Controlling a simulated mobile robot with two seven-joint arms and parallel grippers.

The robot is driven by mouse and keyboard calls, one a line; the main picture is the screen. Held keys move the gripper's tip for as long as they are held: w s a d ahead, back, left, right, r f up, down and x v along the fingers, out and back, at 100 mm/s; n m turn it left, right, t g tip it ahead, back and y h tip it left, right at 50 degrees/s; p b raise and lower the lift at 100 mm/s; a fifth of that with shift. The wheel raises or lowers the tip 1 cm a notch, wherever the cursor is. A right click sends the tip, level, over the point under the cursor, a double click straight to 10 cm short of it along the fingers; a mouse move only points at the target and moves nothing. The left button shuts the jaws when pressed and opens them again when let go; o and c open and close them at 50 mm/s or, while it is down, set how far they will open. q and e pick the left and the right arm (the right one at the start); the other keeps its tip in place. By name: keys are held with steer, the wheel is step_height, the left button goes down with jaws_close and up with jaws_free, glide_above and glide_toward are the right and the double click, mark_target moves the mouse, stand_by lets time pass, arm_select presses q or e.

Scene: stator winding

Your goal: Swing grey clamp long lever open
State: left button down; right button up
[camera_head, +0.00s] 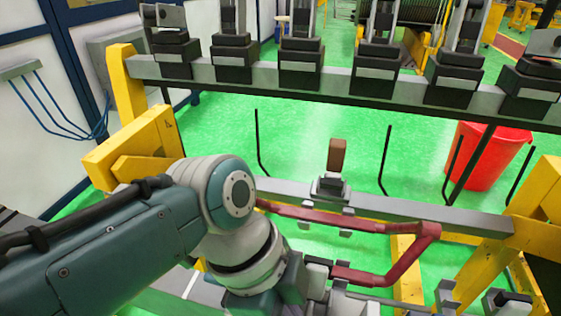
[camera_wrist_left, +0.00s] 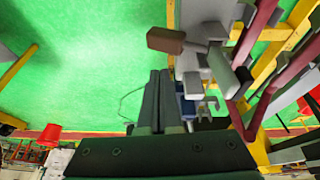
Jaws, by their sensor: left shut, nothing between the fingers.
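In the head view, a grey clamp (camera_head: 331,187) sits on the grey beam, and its brown-tipped lever (camera_head: 336,157) stands upright. In the left wrist view, the brown lever tip (camera_wrist_left: 165,41) points left from light grey clamp parts (camera_wrist_left: 194,86). My left gripper (camera_wrist_left: 160,73) is shut and empty, its two dark fingers together. Its tips are below the brown tip and left of the clamp parts, apart from the brown tip in the picture. In the head view, my left arm comes in from the left and its wrist hides the fingers. My right gripper is not in view.
A red bent bar (camera_head: 410,260) runs right of my left wrist, with yellow frame posts (camera_head: 470,262) beyond. A rail with several black-based clamps (camera_head: 301,54) crosses the back. A red bin (camera_head: 487,155) stands on the green floor at right. Open floor lies between the beams.

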arm_select(q)
steer(key=p+v, duration=0.2)
steer(key=v, duration=0.7)
steer(key=s+a+r+n+t+y+p, duration=0.1)
steer(key=s+a+r+n+t+y, duration=0.15)
steer(key=s+a+n, duration=0.6)
steer(key=s+a+r+n+t+y, duration=0.25)
steer(key=s+a+n, duration=0.25)
steer(key=a+n, duration=0.55)
step_height(320, 180, up, 29)
steer(key=h+p, duration=0.1)
steer(key=p, duration=2.9)
steer(key=shift+d+p, duration=0.3)
steer(key=shift+d, duration=0.05)
steer(key=shift+w+r, duration=0.1)
